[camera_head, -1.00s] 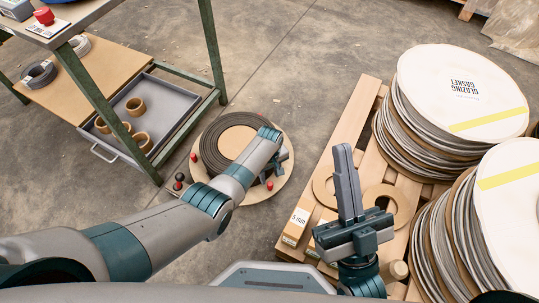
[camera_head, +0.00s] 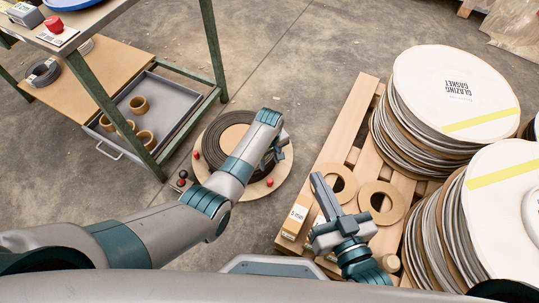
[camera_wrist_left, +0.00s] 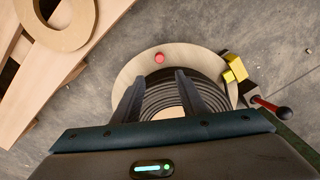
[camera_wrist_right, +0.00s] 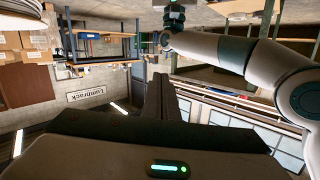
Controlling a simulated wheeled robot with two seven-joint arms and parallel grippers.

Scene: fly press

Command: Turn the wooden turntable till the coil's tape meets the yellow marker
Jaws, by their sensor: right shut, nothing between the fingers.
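The wooden turntable (camera_head: 283,172) lies on the floor in the head view, with the dark coil (camera_head: 213,142) flat on it. Red knobs (camera_head: 270,182) stand on its rim, and one shows in the left wrist view (camera_wrist_left: 160,58). The yellow marker (camera_wrist_left: 236,68) is at the turntable's right edge in the left wrist view; my arm hides it in the head view. I cannot make out the coil's tape. My left gripper (camera_wrist_left: 158,82) is open above the coil, fingers apart, nothing between them. My right gripper (camera_head: 318,178) is shut and empty above the pallet.
A pallet (camera_head: 345,125) at right holds cardboard rings (camera_head: 384,217) and tall stacks of gasket reels (camera_head: 440,95). A green-legged bench (camera_head: 212,50) with a grey tray (camera_head: 180,97) stands at left. A red-handled lever (camera_wrist_left: 270,105) sits beside the yellow marker. Floor behind the turntable is clear.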

